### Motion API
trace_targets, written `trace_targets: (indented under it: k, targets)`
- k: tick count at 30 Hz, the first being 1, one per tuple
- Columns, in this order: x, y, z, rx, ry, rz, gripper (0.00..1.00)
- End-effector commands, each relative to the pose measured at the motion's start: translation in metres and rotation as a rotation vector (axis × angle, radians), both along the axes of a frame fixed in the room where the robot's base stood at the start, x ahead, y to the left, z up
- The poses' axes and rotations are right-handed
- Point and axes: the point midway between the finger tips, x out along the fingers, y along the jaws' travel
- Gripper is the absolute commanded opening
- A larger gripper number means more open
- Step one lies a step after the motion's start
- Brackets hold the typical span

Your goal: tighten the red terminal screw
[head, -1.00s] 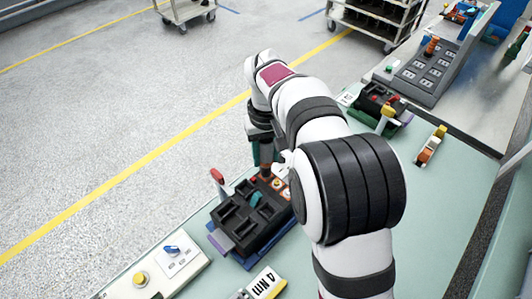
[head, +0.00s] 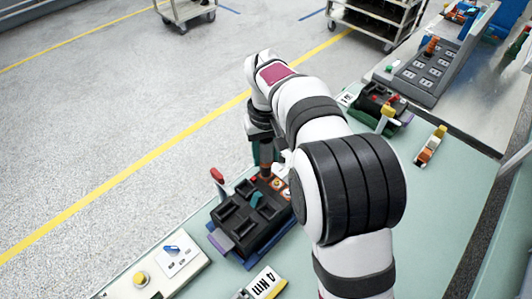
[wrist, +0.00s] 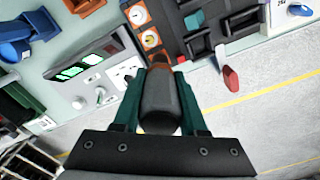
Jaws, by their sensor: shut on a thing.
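My gripper (wrist: 160,98) has two teal fingers shut on a dark grey, round-handled driver (wrist: 160,105) with an orange-brown collar at its far end. In the head view the driver (head: 266,154) stands roughly upright over the back corner of a black breaker block (head: 240,227). Its lower end is at or just above the block. The red terminal screw cannot be made out clearly; the driver and its collar cover that spot.
A red lever (head: 217,175) sticks up at the block's left edge. A panel with a blue knob (head: 171,249) lies at front left. A second black block (head: 378,105) stands farther right. In the wrist view, a grey meter with green displays (wrist: 82,67) is left of the driver.

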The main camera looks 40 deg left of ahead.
Motion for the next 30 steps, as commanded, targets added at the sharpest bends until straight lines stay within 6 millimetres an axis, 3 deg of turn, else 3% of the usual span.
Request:
trace_targets:
  k: [21,30]
  targets:
    - [0.000,0.001,0.057,0.003,-0.002,0.000,0.00]
    - [0.000,0.000,0.060,0.002,-0.001,0.000,0.00]
